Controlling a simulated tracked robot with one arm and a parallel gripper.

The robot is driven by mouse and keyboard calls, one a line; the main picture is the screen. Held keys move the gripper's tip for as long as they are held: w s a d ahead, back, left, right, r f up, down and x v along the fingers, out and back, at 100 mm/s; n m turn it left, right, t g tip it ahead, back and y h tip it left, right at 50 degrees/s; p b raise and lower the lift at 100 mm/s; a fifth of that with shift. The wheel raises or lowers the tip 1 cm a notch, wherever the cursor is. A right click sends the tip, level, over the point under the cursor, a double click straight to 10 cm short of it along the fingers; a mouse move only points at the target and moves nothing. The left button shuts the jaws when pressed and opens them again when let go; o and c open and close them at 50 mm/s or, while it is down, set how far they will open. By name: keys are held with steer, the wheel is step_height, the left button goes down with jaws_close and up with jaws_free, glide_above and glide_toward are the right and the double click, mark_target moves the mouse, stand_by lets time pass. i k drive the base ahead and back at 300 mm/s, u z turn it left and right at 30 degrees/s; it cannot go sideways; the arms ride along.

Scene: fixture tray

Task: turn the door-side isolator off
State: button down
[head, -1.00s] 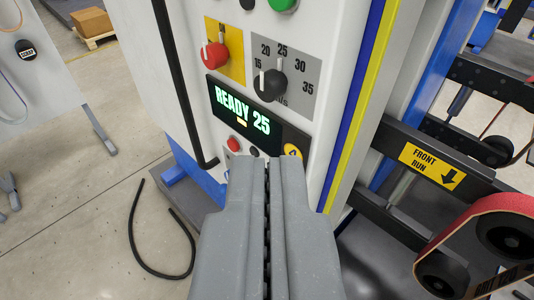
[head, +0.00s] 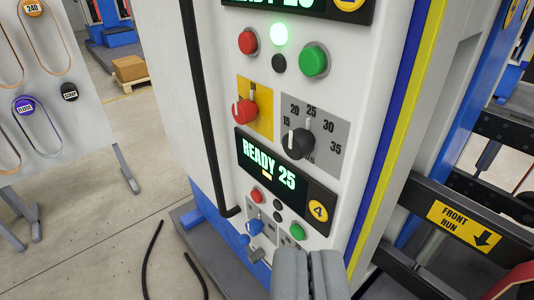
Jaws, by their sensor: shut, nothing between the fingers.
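A white control panel (head: 330,75) fills the middle of the view. A red rotary handle (head: 243,110) sits on a yellow plate (head: 263,118), with a light pointer line standing roughly upright. No label readable here names the door-side isolator, so I cannot tell whether this is it. Lower down is a small blue knob (head: 254,227) on a grey plate, partly cropped by other parts. My gripper (head: 305,253) is shut and empty at the bottom, in front of the lower panel, below the red handle and apart from it. It hides part of the panel's lower edge.
A black dial (head: 297,143) marked 15 to 35 sits right of the red handle. A display (head: 270,172) reads READY 25. Red and green buttons (head: 314,61) are above. A black vertical bar (head: 206,110) runs along the left. A FRONT RUN beam (head: 463,224) is at right.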

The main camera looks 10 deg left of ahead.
mark_target(244, 112)
steer(key=u, duration=0.45)
steer(key=k, duration=1.05)
steer(key=u, duration=1)
steer(key=i, duration=1.25)
steer(key=z, duration=0.85)
steer(key=i, duration=0.4)
steer(key=z, duration=0.35)
